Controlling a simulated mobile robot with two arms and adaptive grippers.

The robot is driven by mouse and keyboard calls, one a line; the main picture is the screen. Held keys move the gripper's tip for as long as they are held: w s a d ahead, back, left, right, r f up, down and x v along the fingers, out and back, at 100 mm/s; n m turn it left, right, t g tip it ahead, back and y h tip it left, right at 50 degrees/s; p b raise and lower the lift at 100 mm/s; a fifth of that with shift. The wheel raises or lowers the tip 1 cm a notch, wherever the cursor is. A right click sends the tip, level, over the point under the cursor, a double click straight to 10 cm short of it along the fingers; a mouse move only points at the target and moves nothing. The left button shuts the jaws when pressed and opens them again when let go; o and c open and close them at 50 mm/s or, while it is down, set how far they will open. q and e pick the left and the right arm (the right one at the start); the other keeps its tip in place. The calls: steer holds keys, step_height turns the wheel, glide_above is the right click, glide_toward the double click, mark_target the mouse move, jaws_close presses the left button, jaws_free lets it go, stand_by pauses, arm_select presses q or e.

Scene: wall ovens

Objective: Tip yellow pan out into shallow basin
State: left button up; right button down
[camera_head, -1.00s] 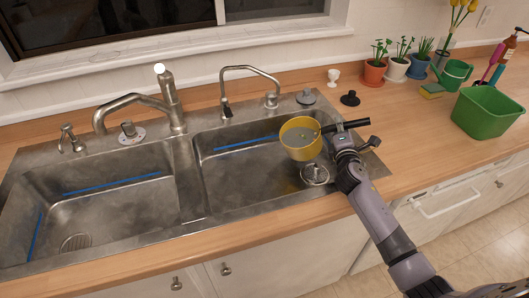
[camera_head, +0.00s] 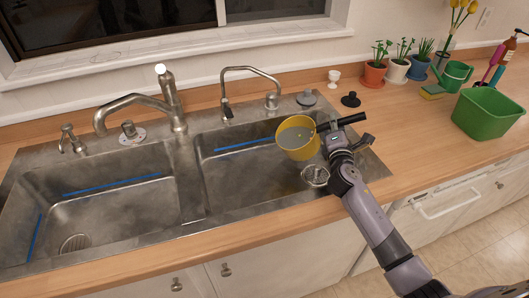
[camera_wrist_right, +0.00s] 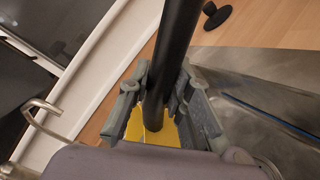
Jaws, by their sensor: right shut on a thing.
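The yellow pan (camera_head: 298,141) has a black handle (camera_head: 344,121) and is held over the right sink basin, tilted toward the left. Its inside looks grey, and I cannot tell what it holds. My right gripper (camera_head: 338,133) is shut on the handle; the right wrist view shows the black handle (camera_wrist_right: 172,65) between the fingers, with a bit of yellow pan (camera_wrist_right: 150,128) beyond. The right basin (camera_head: 240,180) is below the pan, with a drain (camera_head: 315,175) at its right. The left basin (camera_head: 120,205) lies farther left. My left gripper is not in view.
A tall faucet (camera_head: 150,105) and a thin curved tap (camera_head: 250,75) stand behind the basins.

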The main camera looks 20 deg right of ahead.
mark_target(327, 127)
steer(key=shift+w+r, duration=0.15)
steer(key=shift+r, duration=0.2)
steer(key=shift+s+a+r+n+t, duration=0.2)
steer(key=shift+a+r+n+t, duration=0.15)
steer(key=shift+a, duration=0.3)
steer(key=shift+w+r, duration=0.1)
steer(key=shift+a+r+n, duration=0.15)
steer(key=shift+n, duration=0.1)
steer(key=shift+a+r+n, duration=0.3)
steer(key=shift+a+r, duration=0.05)
steer(key=shift+a, duration=0.15)
